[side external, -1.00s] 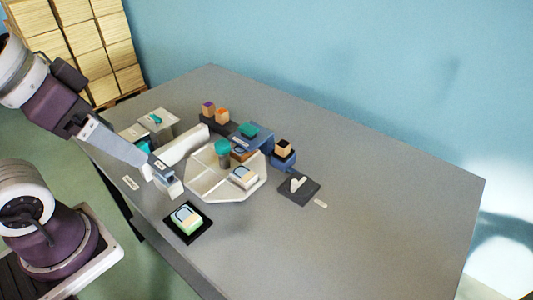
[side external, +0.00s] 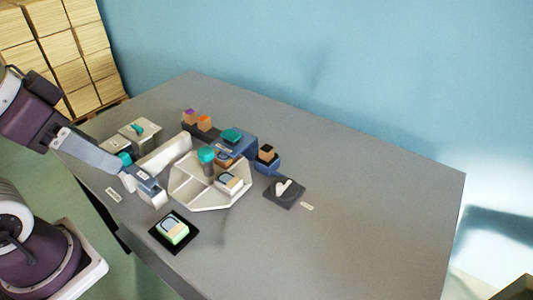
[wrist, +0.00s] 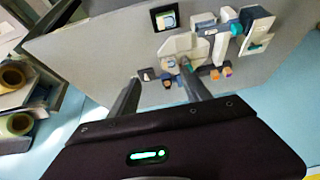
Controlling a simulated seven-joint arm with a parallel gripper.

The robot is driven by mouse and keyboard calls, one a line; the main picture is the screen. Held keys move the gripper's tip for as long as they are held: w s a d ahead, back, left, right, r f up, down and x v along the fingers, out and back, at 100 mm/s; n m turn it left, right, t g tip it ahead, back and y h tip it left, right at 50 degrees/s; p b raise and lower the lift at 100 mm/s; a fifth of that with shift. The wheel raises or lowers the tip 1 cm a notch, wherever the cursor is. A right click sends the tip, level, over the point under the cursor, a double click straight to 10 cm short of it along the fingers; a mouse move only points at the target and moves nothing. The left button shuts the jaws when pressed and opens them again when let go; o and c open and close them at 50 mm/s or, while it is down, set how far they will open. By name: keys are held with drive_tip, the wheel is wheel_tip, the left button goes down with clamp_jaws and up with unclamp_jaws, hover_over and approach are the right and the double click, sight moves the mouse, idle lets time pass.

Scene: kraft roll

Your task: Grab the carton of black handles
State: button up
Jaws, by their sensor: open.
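A small tan carton with a black top (side external: 266,152) stands on a blue block right of the white tray; I take it for the carton of black handles. In the wrist view the carton (wrist: 166,77) is small and far off, between my fingers, its contents too small to tell. My gripper (side external: 143,192) is open and empty, left of the tray and well apart from the carton. In the wrist view my gripper (wrist: 159,73) shows two spread fingers with nothing between them.
The white tray (side external: 183,196) holds a teal-lidded jar (side external: 206,158) and a small box. Orange- and purple-topped cartons (side external: 203,123) stand behind it. A green box (side external: 173,228) sits on a black mat in front. A dark pad (side external: 287,198) lies right. The table's right is clear.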

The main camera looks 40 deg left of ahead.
drive_tip(key=g, duration=0.1)
hover_over(266, 148)
drive_tip(key=s, duration=0.6)
wheel_tip(266, 148, down, 15)
drive_tip(key=x, duration=1.3)
drive_tip(key=shift+w+f, duration=0.1)
drive_tip(key=shift+w, duration=0.15)
clamp_jaws()
